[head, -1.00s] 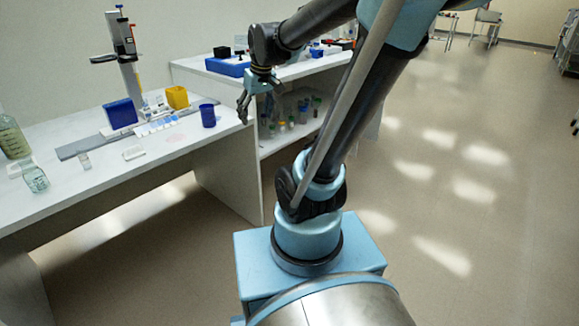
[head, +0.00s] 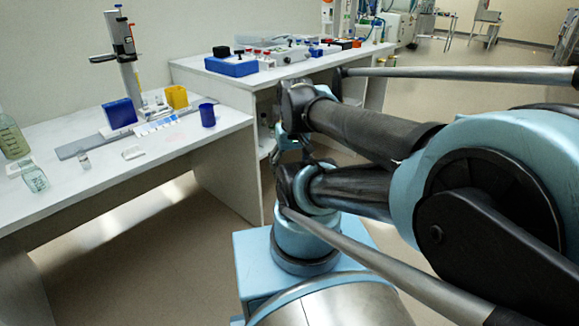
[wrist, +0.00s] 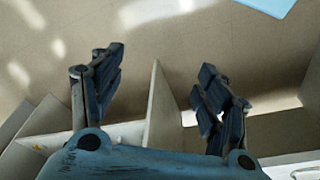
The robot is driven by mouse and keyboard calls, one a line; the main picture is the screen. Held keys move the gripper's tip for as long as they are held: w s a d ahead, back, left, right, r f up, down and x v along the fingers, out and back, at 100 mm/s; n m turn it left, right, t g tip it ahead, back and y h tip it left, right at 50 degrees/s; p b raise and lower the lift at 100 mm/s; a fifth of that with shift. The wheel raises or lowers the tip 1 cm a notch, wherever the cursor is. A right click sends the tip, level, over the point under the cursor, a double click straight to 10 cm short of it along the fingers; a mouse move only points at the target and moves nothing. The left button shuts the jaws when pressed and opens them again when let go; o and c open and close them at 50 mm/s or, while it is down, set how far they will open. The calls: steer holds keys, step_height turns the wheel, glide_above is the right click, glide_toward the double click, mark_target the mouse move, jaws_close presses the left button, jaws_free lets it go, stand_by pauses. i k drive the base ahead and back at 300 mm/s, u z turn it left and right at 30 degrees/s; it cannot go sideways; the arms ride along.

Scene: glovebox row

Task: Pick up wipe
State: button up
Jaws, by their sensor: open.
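No wipe shows clearly. A small pale, flat item (head: 132,152) lies near the front of the left bench (head: 75,205), and another pale, flat item (head: 20,168) lies at its left end; I cannot tell whether either is the wipe. My gripper (head: 291,153) is low, right of the left bench's right end and in front of the farther bench, partly hidden by my arm. In the wrist view my gripper (wrist: 160,72) is open, with nothing between its fingers. Floor and white bench panels show beyond them.
The left bench also holds a blue cup (head: 207,115), a yellow container (head: 176,97), a blue block (head: 119,114), a stand (head: 125,60) and glass bottles (head: 33,177). A blue box (head: 231,66) sits on the farther bench (head: 190,70). Floor (head: 130,265) in front is clear.

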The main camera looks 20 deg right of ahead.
mark_target(136, 151)
steer(key=u, duration=0.8)
steer(key=k, duration=0.9)
steer(key=u, duration=0.35)
steer(key=i, duration=1)
